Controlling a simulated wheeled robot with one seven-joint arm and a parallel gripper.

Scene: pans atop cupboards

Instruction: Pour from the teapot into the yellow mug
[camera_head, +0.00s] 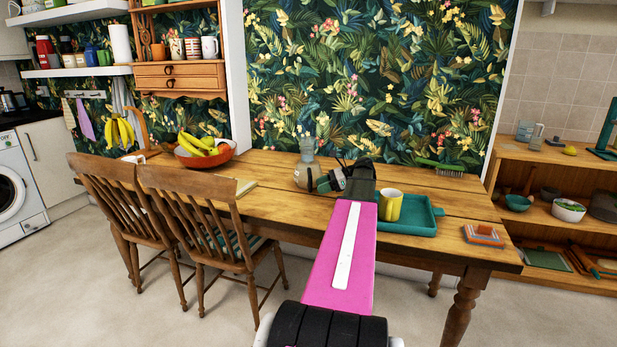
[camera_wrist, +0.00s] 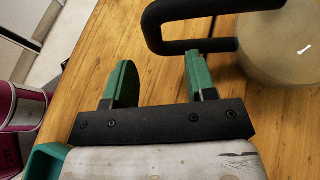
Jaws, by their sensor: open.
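The teapot (camera_head: 302,179) is a rounded beige pot with a dark handle, standing on the wooden table left of my gripper (camera_head: 334,181). In the wrist view the teapot's body (camera_wrist: 288,48) is at the upper right, partly cut off, and its black loop handle (camera_wrist: 165,45) reaches left toward my fingers. My gripper (camera_wrist: 156,72) is open, with its green fingers apart. The right fingertip is close to the handle's lower bar; I cannot tell whether they touch. The yellow mug (camera_head: 390,205) stands upright on a teal tray (camera_head: 425,229), right of my arm.
A clear glass vessel (camera_head: 308,148) is behind the teapot. A red bowl of fruit (camera_head: 205,159) and a book (camera_head: 245,187) lie to the left. Coasters (camera_head: 484,235) and a green brush (camera_head: 440,168) are to the right. Chairs (camera_head: 190,210) stand along the near left table edge.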

